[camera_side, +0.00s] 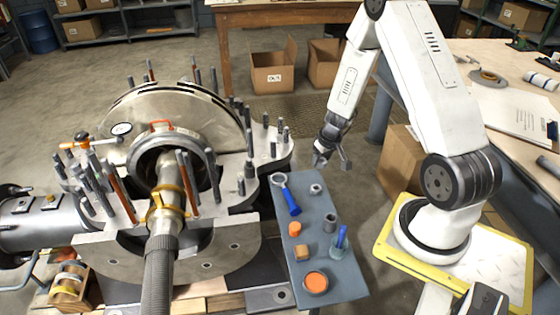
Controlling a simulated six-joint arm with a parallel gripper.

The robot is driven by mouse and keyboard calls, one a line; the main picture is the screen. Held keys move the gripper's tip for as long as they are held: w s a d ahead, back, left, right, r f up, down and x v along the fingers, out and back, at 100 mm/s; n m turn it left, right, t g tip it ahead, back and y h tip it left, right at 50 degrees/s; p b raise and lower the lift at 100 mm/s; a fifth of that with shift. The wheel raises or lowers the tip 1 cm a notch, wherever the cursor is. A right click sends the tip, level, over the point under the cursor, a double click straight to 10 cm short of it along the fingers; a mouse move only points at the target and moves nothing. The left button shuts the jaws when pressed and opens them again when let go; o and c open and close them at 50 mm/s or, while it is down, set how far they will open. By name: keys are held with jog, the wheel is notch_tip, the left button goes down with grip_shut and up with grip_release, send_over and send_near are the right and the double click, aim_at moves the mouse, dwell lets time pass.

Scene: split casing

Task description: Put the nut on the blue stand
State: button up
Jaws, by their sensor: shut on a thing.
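My gripper (321,157) hangs above the far end of the blue-grey bench top, at the end of the white arm. It is shut on a small light-grey part, too small here to make out clearly. A small grey ring-shaped piece that looks like a nut (316,188) lies on the bench top below my gripper. The blue stand (340,241), a small upright blue post on a base, stands at the bench's right edge, nearer the camera and below my gripper. No part is visible on its post.
The bench top (322,262) also holds a blue-handled ring tool (288,197), a dark grey cylinder (330,222), an orange cylinder (295,229), a wooden block (302,252) and an orange-topped round dish (316,282). The large studded casing (175,115) stands to the left.

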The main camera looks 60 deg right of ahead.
send_over(308, 175)
jog(key=s, duration=0.1)
jog(key=shift+s+a+f, duration=0.1)
jog(key=shift+a+f, duration=0.05)
jog(key=shift+f, duration=1.25)
jog(key=shift+s+a+f, duration=0.1)
jog(key=shift+a+f, duration=0.05)
jog(key=shift+f, duration=1.25)
jog(key=shift+w, duration=0.1)
jog(key=shift+w+d+f, duration=0.1)
jog(key=shift+f, duration=0.1)
jog(key=shift+s+x, duration=0.15)
jog(key=shift+x, duration=0.65)
jog(key=shift+s+x, duration=0.2)
jog(key=shift+x, duration=0.55)
jog(key=shift+f, duration=0.25)
jog(key=o, duration=1.3)
jog(key=shift+r, duration=0.2)
jog(key=shift+v, duration=5.95)
